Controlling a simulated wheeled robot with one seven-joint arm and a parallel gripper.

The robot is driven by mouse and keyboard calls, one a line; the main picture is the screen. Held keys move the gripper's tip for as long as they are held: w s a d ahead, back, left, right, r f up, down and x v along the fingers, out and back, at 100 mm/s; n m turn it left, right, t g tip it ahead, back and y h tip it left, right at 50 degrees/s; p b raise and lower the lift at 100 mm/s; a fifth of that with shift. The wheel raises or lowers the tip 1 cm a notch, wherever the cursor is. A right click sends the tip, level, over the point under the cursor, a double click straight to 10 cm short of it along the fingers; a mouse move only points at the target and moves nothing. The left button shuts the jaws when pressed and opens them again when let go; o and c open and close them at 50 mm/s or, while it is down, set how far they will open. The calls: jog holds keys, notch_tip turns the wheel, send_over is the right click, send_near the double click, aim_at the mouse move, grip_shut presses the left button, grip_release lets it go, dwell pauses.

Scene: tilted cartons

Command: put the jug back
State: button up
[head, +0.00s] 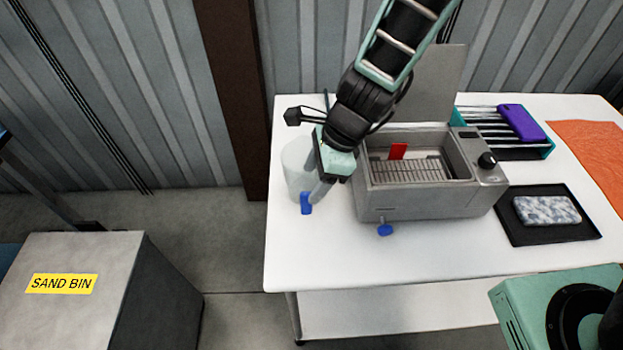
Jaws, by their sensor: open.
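A clear, pale jug (293,168) stands upright on the left end of the white table (345,262). Its right side is partly hidden by my gripper. My gripper (314,188) is open and points down at the jug's right side, between the jug and the grey water bath (420,206). A blue piece (306,203) shows at the gripper's lower end, by the jug's base. I cannot tell whether it belongs to a finger or the jug, or whether the fingers touch the jug.
The bath's lid stands raised, with a rack and red tab (398,152) inside and a blue tap (385,230) in front. Right are a teal rack (548,146) with a purple item, a patterned block (546,210) on a black tray, and an orange cloth (595,155). The table's front-left is clear.

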jog(key=p+v, duration=0.2)
jog(key=v, duration=0.8)
jog(key=s+d+r+n+h, duration=0.1)
jog(key=s+d+r+n, duration=0.2)
jog(key=s+n, duration=0.5)
jog(key=s+d+r+n+h, duration=0.2)
jog(key=s+n, duration=0.7)
jog(key=n, duration=0.8)
jog(key=shift+s+d+r+h, duration=0.3)
jog(key=shift+d+r, duration=0.45)
jog(key=shift+r, duration=0.25)
jog(key=shift+w+f+b, duration=0.1)
jog(key=shift+f+b, duration=0.5)
jog(key=shift+b, duration=0.2)
